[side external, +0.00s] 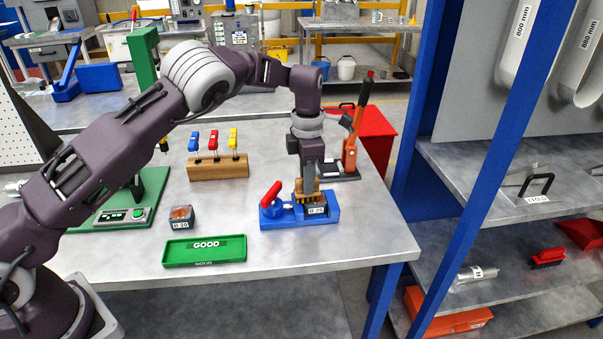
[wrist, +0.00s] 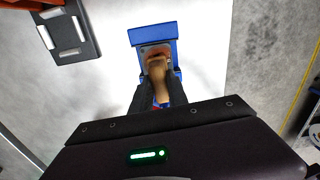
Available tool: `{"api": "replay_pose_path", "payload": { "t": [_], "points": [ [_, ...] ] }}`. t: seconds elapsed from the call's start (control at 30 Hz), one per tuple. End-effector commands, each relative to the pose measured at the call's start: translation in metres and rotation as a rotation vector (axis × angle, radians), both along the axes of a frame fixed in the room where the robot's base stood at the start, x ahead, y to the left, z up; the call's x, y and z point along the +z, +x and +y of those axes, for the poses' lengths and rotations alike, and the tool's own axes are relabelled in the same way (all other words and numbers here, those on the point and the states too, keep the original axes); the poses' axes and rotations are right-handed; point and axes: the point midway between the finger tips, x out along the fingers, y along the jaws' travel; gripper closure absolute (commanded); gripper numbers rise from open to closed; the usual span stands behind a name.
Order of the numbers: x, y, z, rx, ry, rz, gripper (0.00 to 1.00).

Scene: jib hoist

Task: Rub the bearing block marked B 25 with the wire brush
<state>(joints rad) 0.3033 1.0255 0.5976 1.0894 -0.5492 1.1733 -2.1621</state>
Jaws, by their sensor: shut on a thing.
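My gripper (side external: 309,177) points straight down and is shut on the wire brush (side external: 307,191), which has a tan wooden body and bristles below. The brush is over the bearing block (side external: 316,210), whose white label seems to read B 25. The bristles appear to touch the block's top. The block sits in a blue vise (side external: 270,217) with a red lever. In the wrist view, the brush's wooden body (wrist: 156,70) lies between the dark fingers (wrist: 157,95), and the vise jaw (wrist: 153,34) shows behind it. A rusty patch shows beside the brush; the brush hides the rest.
A second block (side external: 181,218) with a reddish top, label perhaps B 20, stands left of the vise. A green tray marked GOOD (side external: 204,250) is empty in front. A wooden rack (side external: 218,167) holds coloured-handled tools.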

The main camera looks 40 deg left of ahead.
Motion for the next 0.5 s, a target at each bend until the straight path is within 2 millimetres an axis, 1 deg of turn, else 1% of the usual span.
{"api": "replay_pose_path", "payload": {
  "t": [0.33, 0.5],
  "points": [
    [-0.001, 0.022, -0.023, -0.002, 0.001, 0.001, 1.0],
    [-0.001, 0.033, -0.03, 0.003, 0.0, -0.004, 1.0]
  ]
}}
